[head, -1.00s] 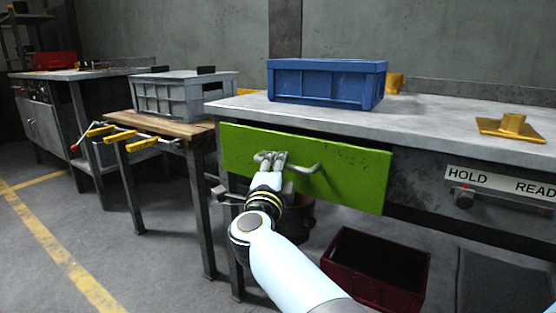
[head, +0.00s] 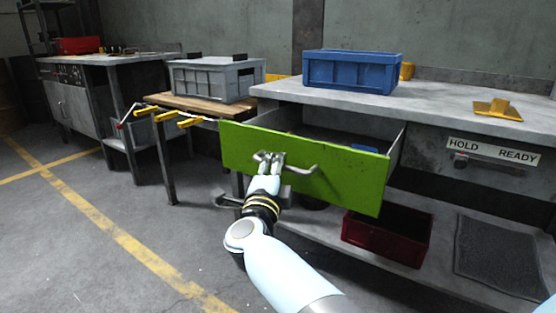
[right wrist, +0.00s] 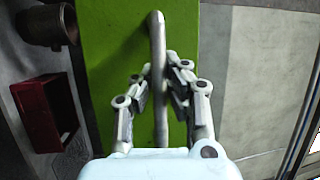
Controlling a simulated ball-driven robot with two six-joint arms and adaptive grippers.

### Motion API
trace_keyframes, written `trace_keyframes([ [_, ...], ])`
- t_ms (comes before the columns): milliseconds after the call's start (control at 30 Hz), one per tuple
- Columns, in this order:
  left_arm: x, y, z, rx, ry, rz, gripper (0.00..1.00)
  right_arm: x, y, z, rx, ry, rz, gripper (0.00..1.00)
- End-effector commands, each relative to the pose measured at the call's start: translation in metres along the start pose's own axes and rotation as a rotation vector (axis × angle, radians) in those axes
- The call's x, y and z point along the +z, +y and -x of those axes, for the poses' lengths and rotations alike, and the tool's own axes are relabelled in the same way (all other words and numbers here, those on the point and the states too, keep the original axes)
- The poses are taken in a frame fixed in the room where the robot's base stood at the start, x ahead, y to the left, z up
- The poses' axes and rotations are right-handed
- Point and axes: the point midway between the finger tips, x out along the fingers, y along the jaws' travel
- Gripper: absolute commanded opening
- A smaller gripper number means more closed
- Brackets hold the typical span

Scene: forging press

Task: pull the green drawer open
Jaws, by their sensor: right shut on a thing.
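The green drawer (head: 345,183) is under the grey workbench and stands pulled out, with its inside showing behind the front panel. A blue thing (head: 364,148) lies inside it. My right gripper (head: 270,158) is shut on the drawer's grey bar handle (head: 305,170), near the handle's left end in the head view. In the right wrist view the handle (right wrist: 157,50) runs between the two fingers (right wrist: 166,88), with the green panel (right wrist: 112,45) behind. My left gripper is not in view.
A dark red bin (head: 388,238) sits on the shelf below. A grey crate (head: 215,80) stands on a wooden table at left. The floor at front left is clear.

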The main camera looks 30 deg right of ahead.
Motion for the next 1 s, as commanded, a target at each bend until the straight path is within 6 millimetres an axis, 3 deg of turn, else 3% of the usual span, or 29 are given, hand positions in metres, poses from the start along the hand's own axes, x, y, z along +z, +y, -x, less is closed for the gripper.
trace_keyframes([
  [467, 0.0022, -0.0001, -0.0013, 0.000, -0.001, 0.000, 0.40, -0.0002, 0.0039, 0.0039, 0.006, 0.000, 0.006, 0.00],
  [500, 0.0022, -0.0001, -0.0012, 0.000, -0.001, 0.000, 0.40, -0.0002, 0.0039, 0.0039, 0.006, 0.000, 0.006, 0.08],
  [700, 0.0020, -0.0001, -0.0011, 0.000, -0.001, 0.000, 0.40, 0.0001, 0.0025, 0.0033, 0.004, 0.000, 0.004, 0.34],
  [1000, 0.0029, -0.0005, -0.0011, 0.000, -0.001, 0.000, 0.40, 0.0004, -0.0012, 0.0021, 0.001, 0.001, 0.001, 0.36],
])
